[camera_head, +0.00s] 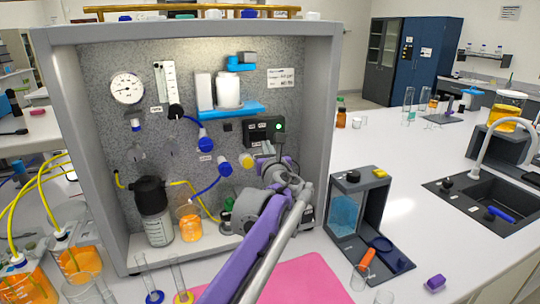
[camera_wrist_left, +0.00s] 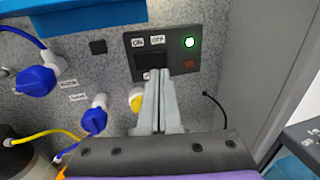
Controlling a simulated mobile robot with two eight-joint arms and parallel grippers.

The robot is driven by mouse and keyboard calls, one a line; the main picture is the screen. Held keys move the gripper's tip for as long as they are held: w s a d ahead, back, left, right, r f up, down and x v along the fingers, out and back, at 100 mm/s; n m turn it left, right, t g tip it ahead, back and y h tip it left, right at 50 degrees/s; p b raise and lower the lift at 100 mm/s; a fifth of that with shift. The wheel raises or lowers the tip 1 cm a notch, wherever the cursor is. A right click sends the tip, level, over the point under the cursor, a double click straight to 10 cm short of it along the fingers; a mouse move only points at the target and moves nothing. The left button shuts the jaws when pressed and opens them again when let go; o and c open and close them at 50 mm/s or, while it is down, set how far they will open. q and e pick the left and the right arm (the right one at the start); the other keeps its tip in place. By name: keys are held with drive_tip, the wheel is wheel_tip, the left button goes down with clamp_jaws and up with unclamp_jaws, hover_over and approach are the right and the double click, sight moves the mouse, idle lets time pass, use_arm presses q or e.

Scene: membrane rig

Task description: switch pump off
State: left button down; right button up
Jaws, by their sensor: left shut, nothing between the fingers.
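A dark switch box (camera_head: 262,133) is mounted on the speckled back panel of the rig, with a lit green lamp (camera_head: 278,127) on it. In the left wrist view the box (camera_wrist_left: 203,58) carries ON and OFF labels above a dark switch area (camera_wrist_left: 148,62), and the lamp (camera_wrist_left: 190,42) glows green. A dull reddish square sits below the lamp. My left gripper (camera_head: 264,158) is just below the box. In the left wrist view its fingers (camera_wrist_left: 158,76) are shut and empty, with tips in front of the box's lower edge. They hide part of it; contact cannot be told.
Blue-handled valves (camera_head: 206,143) and a yellow knob (camera_head: 246,161) are left of my gripper. A blue shelf (camera_head: 235,109) is above. A black-capped bottle (camera_head: 152,195) and an orange beaker (camera_head: 189,222) stand on the rig floor. The grey side wall (camera_head: 318,120) bounds the right.

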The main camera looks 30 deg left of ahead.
sight(264, 134)
use_arm(q)
drive_tip(key=shift+x, duration=2.1)
drive_tip(key=shift+w+r+n+g+y+p, duration=0.25)
drive_tip(key=shift+w+n+g+y+p, duration=0.1)
drive_tip(key=shift+n+g+y+p, duration=0.2)
drive_tip(key=shift+w+d+r+n+g+y+p, duration=0.1)
drive_tip(key=shift+w+r+n+g+y+p, duration=0.05)
drive_tip(key=shift+n+g+y+p, duration=0.3)
drive_tip(key=shift+w+p, duration=0.15)
drive_tip(key=shift+p, duration=0.3)
